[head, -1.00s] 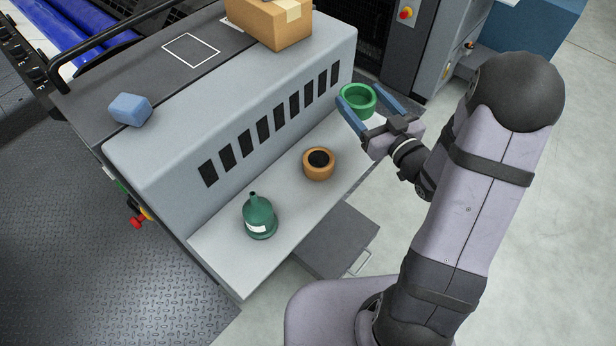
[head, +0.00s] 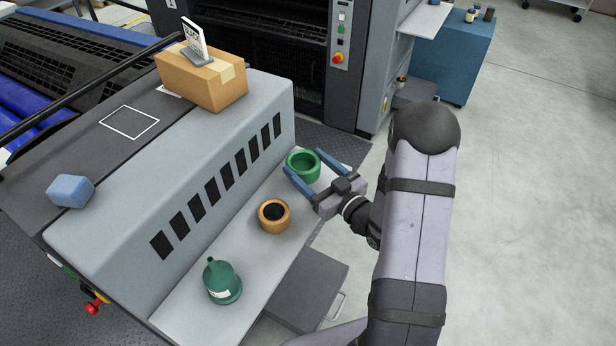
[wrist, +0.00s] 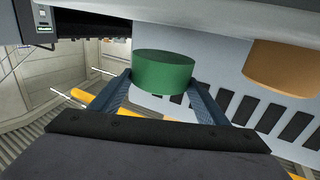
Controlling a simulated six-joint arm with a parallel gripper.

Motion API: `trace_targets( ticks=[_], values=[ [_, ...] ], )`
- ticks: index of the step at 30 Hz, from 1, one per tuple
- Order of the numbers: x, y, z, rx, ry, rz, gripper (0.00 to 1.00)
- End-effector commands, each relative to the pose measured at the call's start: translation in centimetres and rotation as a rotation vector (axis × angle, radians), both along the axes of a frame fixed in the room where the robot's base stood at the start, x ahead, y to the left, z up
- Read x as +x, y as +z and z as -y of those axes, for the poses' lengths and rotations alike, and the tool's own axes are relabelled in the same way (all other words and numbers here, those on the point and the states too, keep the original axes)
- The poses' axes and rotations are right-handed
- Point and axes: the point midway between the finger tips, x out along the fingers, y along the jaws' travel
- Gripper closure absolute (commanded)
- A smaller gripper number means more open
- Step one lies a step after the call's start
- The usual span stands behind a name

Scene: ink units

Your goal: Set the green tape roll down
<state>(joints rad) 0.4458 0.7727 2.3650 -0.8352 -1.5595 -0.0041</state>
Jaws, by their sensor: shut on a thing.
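The green tape roll (head: 303,168) is between the two blue fingers of my gripper (head: 304,162), over the far end of the light grey ledge (head: 190,318). My gripper is shut on the roll, one finger on each side. In the wrist view the roll (wrist: 163,72) sits between the fingertips (wrist: 161,84), its round side facing the camera. The roll looks level, its open top facing up in the head view. I cannot tell whether its underside touches the ledge.
An orange tape roll (head: 274,216) with a dark centre stands on the ledge nearer the camera, then a green funnel-topped bottle (head: 222,283). A slotted grey machine wall (head: 150,205) rises along the ledge's left side. A cardboard box (head: 203,82) and blue block (head: 70,191) sit on top.

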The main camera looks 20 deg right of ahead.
Motion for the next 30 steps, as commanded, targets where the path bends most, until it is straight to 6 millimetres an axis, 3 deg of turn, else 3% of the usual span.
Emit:
trace_targets(
  ticks=[12,26,27,29,30],
  values=[
    [0.0,-3.9,0.0,0.002,0.000,-0.001,0.55],
    [0.0,-4.4,0.0,0.001,0.000,0.000,0.55],
    [0.0,-4.3,0.0,0.001,0.000,0.000,0.24],
    [0.0,-4.3,0.0,0.001,0.000,-0.001,0.13],
    [0.0,-4.3,0.0,0.001,0.000,-0.001,0.13]
  ],
)
